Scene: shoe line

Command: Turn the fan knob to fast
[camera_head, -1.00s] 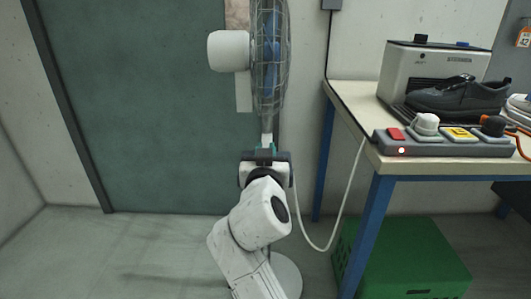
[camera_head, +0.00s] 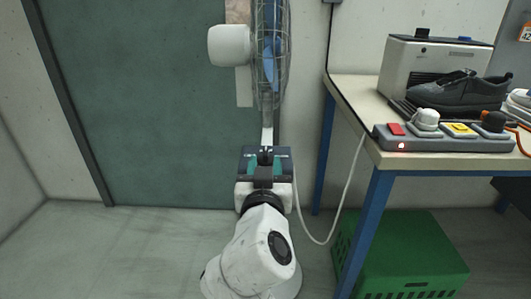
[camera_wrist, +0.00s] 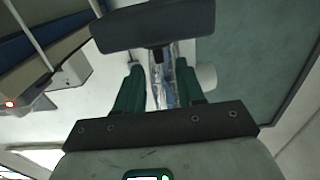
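The fan stands in front of the green door in the head view, with a wire cage (camera_head: 268,60), a white motor housing (camera_head: 229,45) and a white pole (camera_head: 267,134). I cannot make out its knob; the lower pole is hidden behind my gripper (camera_head: 266,152). My gripper is in front of the pole, its teal fingers pointing up and away. In the wrist view my gripper (camera_wrist: 158,75) has its fingers apart, nothing held, with the fan's cage and motor housing (camera_wrist: 206,77) beyond. A dark bar (camera_wrist: 150,27) crosses the top; I cannot tell what it is.
A table (camera_head: 352,93) on blue legs stands at the right, holding a grey machine (camera_head: 425,65), a dark shoe (camera_head: 455,93) and a power strip (camera_head: 440,143) with plugs. A white cable (camera_head: 344,200) hangs beside the table. A green crate (camera_head: 405,255) is underneath. The left floor is clear.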

